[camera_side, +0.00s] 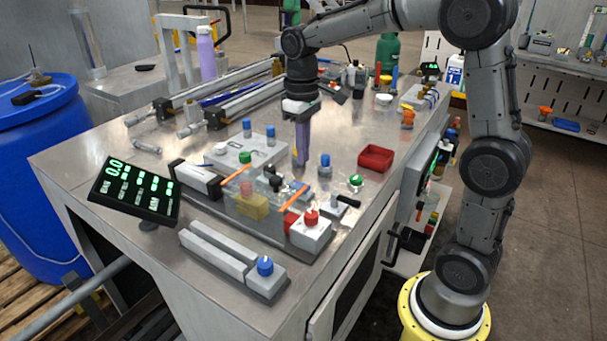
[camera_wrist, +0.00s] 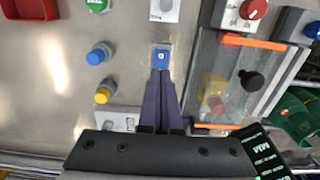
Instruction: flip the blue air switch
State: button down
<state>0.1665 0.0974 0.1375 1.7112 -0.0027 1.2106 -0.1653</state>
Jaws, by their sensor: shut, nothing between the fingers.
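The blue air switch (camera_wrist: 161,57), a small blue piece with a white mark on a light base, lies just past my fingertips in the wrist view. My gripper (camera_wrist: 160,72) is shut and empty, its two long purple fingers together and pointing at the switch. The tips overlap the switch's near edge in this view; I cannot tell whether they touch it. In the side view my gripper (camera_side: 301,162) points straight down close over the metal table, between a blue round button (camera_side: 325,164) and the clear-covered conveyor.
The clear cover (camera_side: 258,200) with orange edges stands beside the fingers. A red knob box (camera_side: 311,230), a green button (camera_side: 356,182) and a red tray (camera_side: 376,158) are nearby. In the wrist view a yellow button (camera_wrist: 103,95) sits left of the fingers. A keypad display (camera_side: 135,188) stands at the left.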

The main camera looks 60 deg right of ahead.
jog(key=shift+f, duration=3.1)
jog(key=shift+s+f, duration=0.35)
jog(key=shift+f, duration=0.1)
jog(key=shift+w+f, duration=0.1)
jog(key=shift+f, duration=0.05)
jog(key=shift+w+r, duration=0.2)
jog(key=shift+w, duration=0.55)
jog(key=shift+r, duration=0.1)
